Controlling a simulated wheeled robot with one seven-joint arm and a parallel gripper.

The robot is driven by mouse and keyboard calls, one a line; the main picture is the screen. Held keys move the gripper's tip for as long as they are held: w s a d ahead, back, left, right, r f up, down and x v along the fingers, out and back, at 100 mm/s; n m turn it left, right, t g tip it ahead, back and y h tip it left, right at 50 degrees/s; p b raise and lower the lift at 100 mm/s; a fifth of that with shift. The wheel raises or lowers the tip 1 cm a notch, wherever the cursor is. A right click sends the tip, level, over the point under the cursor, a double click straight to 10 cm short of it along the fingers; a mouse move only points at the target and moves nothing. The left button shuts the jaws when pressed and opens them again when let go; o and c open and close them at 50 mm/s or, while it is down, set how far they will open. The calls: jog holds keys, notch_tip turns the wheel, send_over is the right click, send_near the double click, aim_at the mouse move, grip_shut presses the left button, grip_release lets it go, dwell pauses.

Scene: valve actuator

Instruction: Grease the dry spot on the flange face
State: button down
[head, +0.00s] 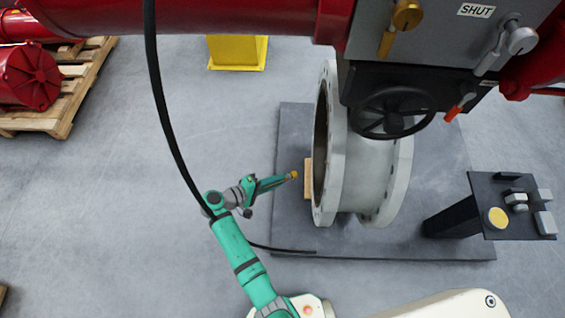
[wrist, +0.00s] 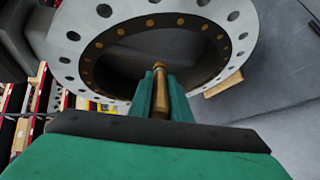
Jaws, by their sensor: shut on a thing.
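The grey flange (head: 330,190) of the valve stands upright, its bolt-holed face toward my gripper. In the wrist view the flange face (wrist: 248,22) shows a dark inner band with several amber dots around the bore. Its lower part is partly hidden behind my gripper, and I cannot tell which spot is dry. My gripper (head: 288,178) is shut on a brass-coloured tool with a rounded amber tip (wrist: 160,68). The tool points toward the flange and bore. In the head view its tip is left of the flange, apart from it.
A dark stand (head: 470,192) at right bears a round yellow-topped item (head: 497,218) and several grey blocks. A black handwheel (head: 392,112) and grey box overhang the valve. A wooden block (head: 308,178) lies beside the flange.

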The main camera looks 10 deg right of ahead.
jog(key=shift+m+g+h, duration=0.3)
jog(key=shift+h, duration=0.5)
jog(key=d+r, duration=0.1)
jog(key=r, duration=0.1)
jog(key=w+d+r, duration=0.1)
jog(key=r, duration=0.2)
jog(key=w+d+r, duration=0.1)
jog(key=r, duration=0.2)
jog(key=shift+w+d+r, duration=0.1)
jog(key=shift+w+r, duration=0.05)
jog(key=shift+r, duration=0.05)
jog(key=shift+s+d, duration=0.25)
jog(key=shift+d, duration=0.65)
jog(key=shift+s+d, duration=0.25)
jog(key=shift+d, duration=0.65)
jog(key=shift+s+d, duration=0.25)
jog(key=shift+d, duration=0.65)
jog(key=shift+s+d, duration=0.2)
jog(key=shift+d, duration=0.45)
jog(key=shift+s, duration=0.1)
jog(key=s+a+r, duration=0.1)
jog(key=s+r, duration=0.2)
jog(key=s, duration=0.2)
jog(key=shift+s+a, duration=0.4)
dwell(2.0)
